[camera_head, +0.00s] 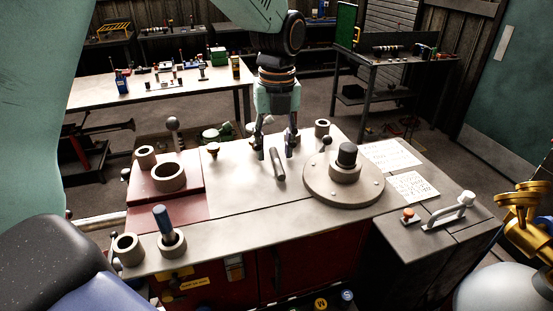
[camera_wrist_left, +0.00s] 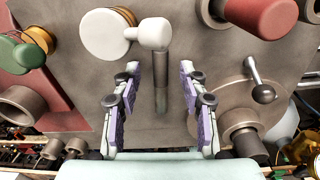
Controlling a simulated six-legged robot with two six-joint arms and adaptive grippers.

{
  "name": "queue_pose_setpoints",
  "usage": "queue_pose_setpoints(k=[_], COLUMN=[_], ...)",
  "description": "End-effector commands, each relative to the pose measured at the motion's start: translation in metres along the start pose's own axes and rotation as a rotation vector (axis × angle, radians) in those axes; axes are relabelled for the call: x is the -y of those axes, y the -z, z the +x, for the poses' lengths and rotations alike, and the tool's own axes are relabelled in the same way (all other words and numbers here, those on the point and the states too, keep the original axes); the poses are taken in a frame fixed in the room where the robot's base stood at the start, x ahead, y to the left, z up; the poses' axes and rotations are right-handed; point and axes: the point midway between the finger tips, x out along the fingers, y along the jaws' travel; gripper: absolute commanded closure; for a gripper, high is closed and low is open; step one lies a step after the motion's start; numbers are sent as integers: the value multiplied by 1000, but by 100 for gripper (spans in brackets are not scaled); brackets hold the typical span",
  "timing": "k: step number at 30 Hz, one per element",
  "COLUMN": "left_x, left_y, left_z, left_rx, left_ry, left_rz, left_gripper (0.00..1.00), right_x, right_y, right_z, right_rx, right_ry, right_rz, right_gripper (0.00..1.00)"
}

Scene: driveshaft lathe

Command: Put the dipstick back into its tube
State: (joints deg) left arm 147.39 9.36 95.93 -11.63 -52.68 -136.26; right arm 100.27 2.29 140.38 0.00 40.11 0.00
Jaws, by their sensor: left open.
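My left gripper (camera_head: 276,154) points down over the pale machine top, with its fingers apart. A grey metal rod (camera_head: 277,165) shows at its fingertips, leaning a little. In the left wrist view a grey rod (camera_wrist_left: 162,88) shows between the open fingers, not touching either. A blue-handled piece (camera_head: 163,221) stands in a ring-shaped holder (camera_head: 173,245) at the front left. My right gripper is not visible.
A round flange with a dark-topped hub (camera_head: 345,165) stands right of the gripper. A red block (camera_head: 165,200) with rings is at left. Paper sheets (camera_head: 390,154) and a white lever (camera_head: 450,210) are at right. The top's front strip is partly clear.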

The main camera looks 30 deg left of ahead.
Motion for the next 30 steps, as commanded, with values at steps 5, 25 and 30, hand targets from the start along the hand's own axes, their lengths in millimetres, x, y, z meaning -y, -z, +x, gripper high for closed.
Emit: queue_pose_setpoints(k=[5, 25, 30], left_x=[0, 0, 0], left_y=[0, 0, 0], left_z=[4, 4, 4], left_rx=[0, 0, -1], left_ry=[-1, -1, -1], left_rz=[0, 0, 0], left_gripper=[57, 100, 100], right_x=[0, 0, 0], right_y=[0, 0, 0], right_z=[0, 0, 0], right_rx=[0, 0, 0], right_ry=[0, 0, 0], right_rz=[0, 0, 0], right_gripper=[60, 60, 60])
